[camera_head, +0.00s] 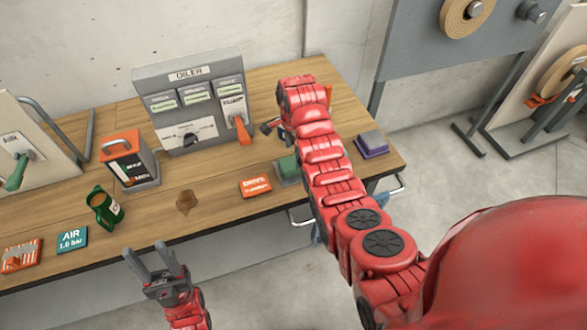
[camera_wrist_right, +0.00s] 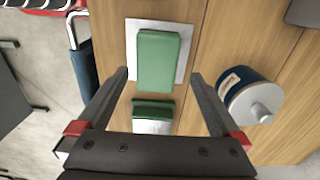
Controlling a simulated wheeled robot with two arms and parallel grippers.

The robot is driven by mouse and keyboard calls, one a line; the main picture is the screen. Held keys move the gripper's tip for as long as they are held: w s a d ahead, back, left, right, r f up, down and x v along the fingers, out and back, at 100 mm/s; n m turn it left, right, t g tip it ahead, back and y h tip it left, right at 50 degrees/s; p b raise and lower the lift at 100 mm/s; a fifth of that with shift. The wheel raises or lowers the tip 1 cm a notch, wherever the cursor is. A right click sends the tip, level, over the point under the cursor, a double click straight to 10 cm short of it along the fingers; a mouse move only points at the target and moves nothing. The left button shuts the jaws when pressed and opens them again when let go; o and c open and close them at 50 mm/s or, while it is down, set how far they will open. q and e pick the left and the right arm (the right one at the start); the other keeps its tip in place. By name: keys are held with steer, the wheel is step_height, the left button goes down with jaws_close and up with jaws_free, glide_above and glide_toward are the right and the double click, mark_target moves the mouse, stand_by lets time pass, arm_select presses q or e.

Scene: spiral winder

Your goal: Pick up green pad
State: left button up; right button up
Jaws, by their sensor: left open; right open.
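The green pad (camera_wrist_right: 158,58) lies on a pale square plate in the right wrist view, between and beyond my fingers. In the head view the green pad (camera_head: 288,166) is partly hidden behind my right arm. My right gripper (camera_wrist_right: 157,76) is open, with one finger to each side of the pad's near end; I cannot tell its height above the pad. In the head view only a grey part of my right gripper (camera_head: 268,128) shows. My left gripper (camera_head: 153,250) is open and empty in front of the table's front edge.
A blue can (camera_wrist_right: 249,95) and a green-and-silver block (camera_wrist_right: 153,115) are near my right gripper.

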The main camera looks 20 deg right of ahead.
mark_target(294, 162)
steer(key=f+p, duration=0.3)
steer(key=shift+s, duration=0.4)
steer(key=shift+w+f, duration=0.15)
steer(key=shift+f, duration=0.95)
steer(key=c, duration=1.3)
steer(key=shift+r, duration=0.1)
